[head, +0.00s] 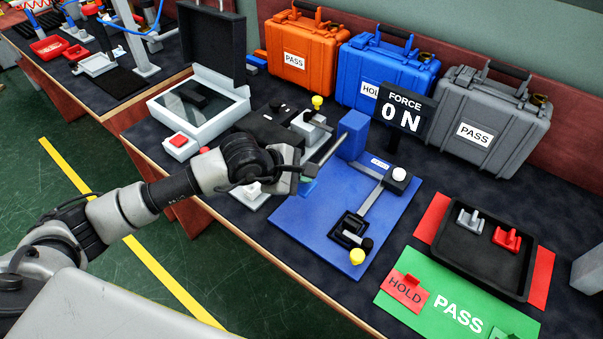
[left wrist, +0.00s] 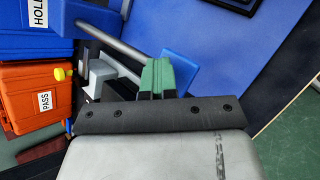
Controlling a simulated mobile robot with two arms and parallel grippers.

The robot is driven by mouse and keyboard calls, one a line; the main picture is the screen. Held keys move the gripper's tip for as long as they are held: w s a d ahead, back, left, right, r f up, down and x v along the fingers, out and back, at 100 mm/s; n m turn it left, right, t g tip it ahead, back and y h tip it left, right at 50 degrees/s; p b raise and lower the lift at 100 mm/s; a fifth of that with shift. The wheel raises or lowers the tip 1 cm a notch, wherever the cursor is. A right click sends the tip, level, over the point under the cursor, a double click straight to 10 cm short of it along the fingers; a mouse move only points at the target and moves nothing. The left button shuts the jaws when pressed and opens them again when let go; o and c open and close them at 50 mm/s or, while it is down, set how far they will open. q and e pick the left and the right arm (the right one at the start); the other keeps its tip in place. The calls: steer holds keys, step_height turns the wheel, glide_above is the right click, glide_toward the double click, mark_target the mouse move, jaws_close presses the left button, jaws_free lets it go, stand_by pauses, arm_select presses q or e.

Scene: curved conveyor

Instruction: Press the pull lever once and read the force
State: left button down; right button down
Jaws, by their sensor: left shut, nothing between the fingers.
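The force display (head: 403,115) reads 0 N. It stands behind a blue board (head: 325,225). A blue post (head: 353,133) stands on this board, with a grey metal rod (head: 328,147) running from it toward my left gripper (head: 308,178). The rod (left wrist: 112,45) also shows in the left wrist view, beside the green fingertips (left wrist: 157,78). A blue block (left wrist: 183,72) is close beside the fingertips; I cannot tell whether they touch. The left gripper is shut and empty. A grey bar with a white knob (head: 399,174) lies across the board. My right gripper is not in view.
Orange (head: 300,50), blue (head: 385,70) and grey (head: 490,120) cases line the back. A black tray (head: 450,250) holds a grey and a red part. An open device (head: 195,110) stands left.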

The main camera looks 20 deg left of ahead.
arm_select(q)
steer(key=shift+f, duration=0.25)
steer(key=shift+r, duration=0.1)
stand_by(0.5)
steer(key=shift+r+p, duration=1.05)
steer(key=shift+r, duration=1.3)
step_height(320, 180, up, 5)
steer(key=shift+r+p, duration=0.1)
steer(key=shift+p, duration=1.1)
